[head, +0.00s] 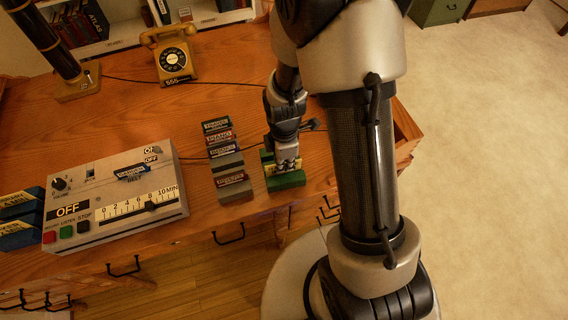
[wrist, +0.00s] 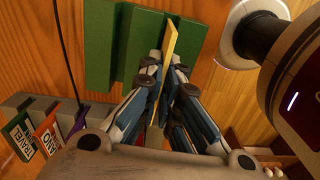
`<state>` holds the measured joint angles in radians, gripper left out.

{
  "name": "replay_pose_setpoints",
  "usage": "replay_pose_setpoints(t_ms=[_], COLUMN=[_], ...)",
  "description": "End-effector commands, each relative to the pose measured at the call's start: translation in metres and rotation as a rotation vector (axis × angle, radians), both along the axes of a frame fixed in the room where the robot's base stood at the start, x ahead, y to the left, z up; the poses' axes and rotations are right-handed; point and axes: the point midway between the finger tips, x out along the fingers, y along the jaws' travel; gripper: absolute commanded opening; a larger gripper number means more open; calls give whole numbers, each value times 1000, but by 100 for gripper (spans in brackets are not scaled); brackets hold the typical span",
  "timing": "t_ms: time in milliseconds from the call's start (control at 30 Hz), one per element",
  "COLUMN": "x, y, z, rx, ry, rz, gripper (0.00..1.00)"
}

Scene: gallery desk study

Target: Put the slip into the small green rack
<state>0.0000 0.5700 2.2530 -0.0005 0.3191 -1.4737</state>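My gripper (head: 286,164) is at the front of the desk, pointing down just over the small green rack (head: 290,182). In the wrist view my gripper (wrist: 165,64) is shut on a thin yellow slip (wrist: 169,48), seen nearly edge-on between the fingertips. The green rack (wrist: 132,48) lies beyond the fingers, with upright walls and gaps between them. The slip's far end overlaps the rack beside one wall. I cannot tell whether it is inside a gap or just above it. In the head view the fingers hide most of the slip.
A row of labelled racks (head: 228,163) stands close to the left of the green rack. Farther left is a recorder-like box (head: 115,200) with buttons and a scale. A yellow telephone (head: 172,57) and a dark lamp stand (head: 78,82) are at the back. The desk's front edge is near.

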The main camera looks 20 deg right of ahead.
Motion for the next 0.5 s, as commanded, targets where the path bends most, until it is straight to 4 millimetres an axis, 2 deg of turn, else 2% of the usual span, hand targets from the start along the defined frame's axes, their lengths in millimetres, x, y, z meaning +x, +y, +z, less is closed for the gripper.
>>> replay_pose_setpoints(t_ms=[333,367,500], x=[1,1,1], y=[0,0,0], z=[-3,-2,-2], rx=[0,0,0], ry=[-2,-2,-2], rz=[0,0,0], gripper=[0,6,15])
